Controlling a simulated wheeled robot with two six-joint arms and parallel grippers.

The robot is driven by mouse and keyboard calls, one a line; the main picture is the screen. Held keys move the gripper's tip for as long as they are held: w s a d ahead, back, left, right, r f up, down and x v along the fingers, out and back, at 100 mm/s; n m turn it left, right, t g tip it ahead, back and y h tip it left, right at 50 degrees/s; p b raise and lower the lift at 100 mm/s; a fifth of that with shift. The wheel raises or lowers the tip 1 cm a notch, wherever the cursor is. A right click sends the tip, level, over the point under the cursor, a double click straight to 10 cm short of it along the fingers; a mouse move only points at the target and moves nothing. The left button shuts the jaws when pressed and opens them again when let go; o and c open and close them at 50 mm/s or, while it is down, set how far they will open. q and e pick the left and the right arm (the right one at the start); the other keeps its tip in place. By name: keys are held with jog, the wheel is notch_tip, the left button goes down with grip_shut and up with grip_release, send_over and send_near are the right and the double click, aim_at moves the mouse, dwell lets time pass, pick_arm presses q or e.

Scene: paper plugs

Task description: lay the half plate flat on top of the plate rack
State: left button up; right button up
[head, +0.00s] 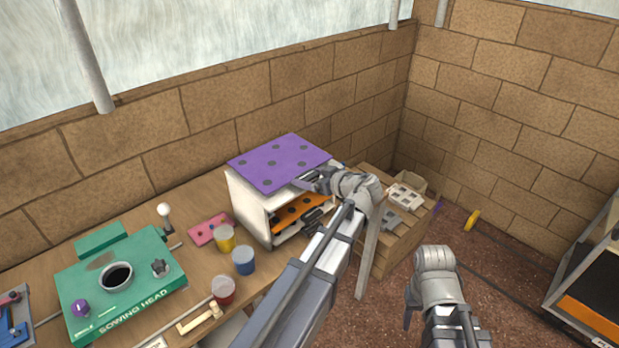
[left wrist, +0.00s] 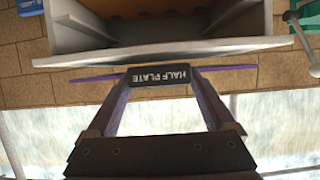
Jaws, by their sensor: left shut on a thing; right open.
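The half plate (head: 280,160) is a purple sheet with dark round spots, level over the top of the white plate rack (head: 250,205). In the left wrist view its black HALF PLATE tab (left wrist: 160,76) is between my left fingers, and the purple sheet shows edge-on. That view is upside down; a thin strip of wall shows between sheet and rack top (left wrist: 160,50). Whether they touch anywhere I cannot tell. My left gripper (head: 306,183), shut on the tab, is at the rack's open front. My right gripper (head: 408,318) is open and empty, low on the right.
An orange spotted plate (head: 300,210) is inside the rack. Yellow (head: 225,238), blue (head: 243,261) and red (head: 223,290) pots stand left of it on the bench. A green SOWING HEAD unit (head: 125,290) is further left. A wooden crate (head: 395,245) stands right of the rack.

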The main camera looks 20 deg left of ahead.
pick_arm(q)
jog(key=shift+f+b, duration=0.6)
jog(key=shift+b, duration=0.05)
jog(key=o, duration=1.2)
jog(key=shift+o, duration=0.2)
jog(key=p+v, duration=0.2)
jog(key=v, duration=0.4)
jog(key=shift+d+r+p, duration=0.25)
jog(key=shift+r+p, duration=0.05)
jog(key=shift+p, duration=0.1)
jog(key=shift+s+d+r, duration=0.15)
jog(key=shift+s+d, duration=0.15)
jog(key=shift+d, duration=0.25)
